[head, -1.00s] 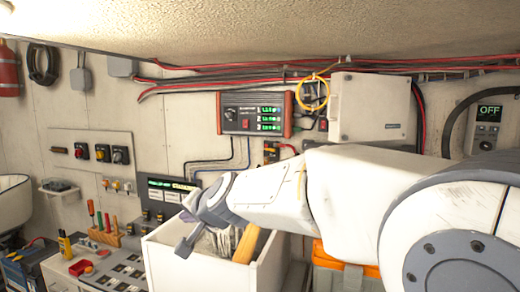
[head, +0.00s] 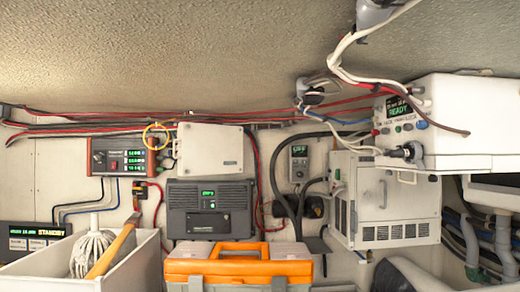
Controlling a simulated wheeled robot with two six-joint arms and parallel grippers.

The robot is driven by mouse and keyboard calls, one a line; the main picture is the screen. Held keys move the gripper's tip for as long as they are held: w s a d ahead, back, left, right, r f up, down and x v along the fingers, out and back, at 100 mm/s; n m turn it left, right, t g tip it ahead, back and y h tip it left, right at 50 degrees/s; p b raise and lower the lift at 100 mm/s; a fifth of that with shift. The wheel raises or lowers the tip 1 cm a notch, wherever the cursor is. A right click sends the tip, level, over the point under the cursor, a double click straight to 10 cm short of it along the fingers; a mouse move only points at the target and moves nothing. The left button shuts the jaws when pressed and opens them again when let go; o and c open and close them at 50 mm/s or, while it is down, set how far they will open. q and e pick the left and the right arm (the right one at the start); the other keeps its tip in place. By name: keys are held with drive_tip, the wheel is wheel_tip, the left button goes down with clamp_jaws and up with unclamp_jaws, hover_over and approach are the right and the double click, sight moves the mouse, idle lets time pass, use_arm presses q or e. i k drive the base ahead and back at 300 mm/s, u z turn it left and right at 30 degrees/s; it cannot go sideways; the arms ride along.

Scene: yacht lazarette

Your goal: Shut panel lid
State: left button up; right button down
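A pale, flat-fronted box (head: 210,150) is on the back wall above a dark grey unit with a green display. It looks like a panel with a lid, but I cannot tell whether its front is fully shut. A second white cabinet (head: 385,205) with a handled front door and vents stands to the right; its door looks closed. I cannot tell which of the two the task means. Neither gripper is in view. A pale, dark-edged curved shape at the bottom right may be part of my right arm.
An orange-lidded toolbox (head: 240,262) stands at the front centre. A white bin (head: 140,262) holds a mop head and a wooden handle at left. A white unit reading READY (head: 450,125) juts out at upper right with loose cables. Grey hoses (head: 475,240) run below it.

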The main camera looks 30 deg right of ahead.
sight(204, 150)
drive_tip(key=u, duration=1.45)
drive_tip(key=k, duration=0.1)
drive_tip(key=z, duration=2.15)
drive_tip(key=i, duration=0.7)
drive_tip(key=u, duration=0.85)
drive_tip(key=i, duration=0.65)
drive_tip(key=u, duration=0.75)
